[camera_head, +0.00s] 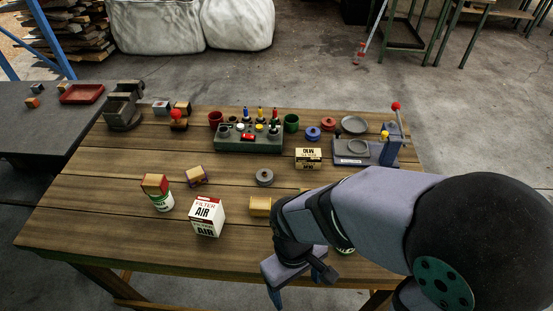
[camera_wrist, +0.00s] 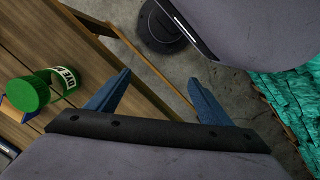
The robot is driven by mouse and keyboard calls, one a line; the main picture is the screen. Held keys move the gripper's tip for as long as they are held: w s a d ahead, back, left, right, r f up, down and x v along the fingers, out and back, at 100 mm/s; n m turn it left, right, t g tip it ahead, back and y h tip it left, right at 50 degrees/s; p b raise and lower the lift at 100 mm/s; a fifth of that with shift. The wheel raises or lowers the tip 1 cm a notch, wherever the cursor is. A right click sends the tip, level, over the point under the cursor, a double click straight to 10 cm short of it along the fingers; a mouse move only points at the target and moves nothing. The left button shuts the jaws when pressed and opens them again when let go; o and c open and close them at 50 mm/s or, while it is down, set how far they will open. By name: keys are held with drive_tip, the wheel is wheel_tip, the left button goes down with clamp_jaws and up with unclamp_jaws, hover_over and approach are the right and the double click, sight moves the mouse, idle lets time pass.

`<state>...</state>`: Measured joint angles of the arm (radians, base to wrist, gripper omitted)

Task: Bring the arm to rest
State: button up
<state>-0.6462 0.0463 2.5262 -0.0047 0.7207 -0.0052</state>
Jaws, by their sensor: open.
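My gripper (camera_head: 300,290) hangs at the front edge of the wooden table in the head view, with my arm reaching in from the right. In the wrist view my gripper (camera_wrist: 158,95) shows two blue fingers spread apart with nothing between them. Beyond the fingers are the table's edge and the concrete floor. A green-lidded can (camera_wrist: 50,87) lies to the left of the fingers in the wrist view, apart from them. In the head view that can is mostly hidden behind my arm.
The wooden table (camera_head: 100,215) holds a white filter box (camera_head: 207,216), a green can with a red-and-tan block on it (camera_head: 161,200), a yellow piece (camera_head: 260,206), a grey ring (camera_head: 264,177), a green control box (camera_head: 248,140) and a vise (camera_head: 123,106). The table's front left is clear.

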drive_tip(key=w+d+r+m+p, duration=0.2)
drive_tip(key=d+r+m+p, duration=0.1)
drive_tip(key=d+r, duration=0.2)
drive_tip(key=w+d+r+m+t+y+p, duration=0.1)
drive_tip(key=w+d+r+m+p, duration=0.2)
drive_tip(key=d+r, duration=0.3)
drive_tip(key=shift+w+d+r+m+p, duration=0.2)
drive_tip(key=shift+w+d+m+p, duration=0.2)
drive_tip(key=shift+d+m, duration=0.25)
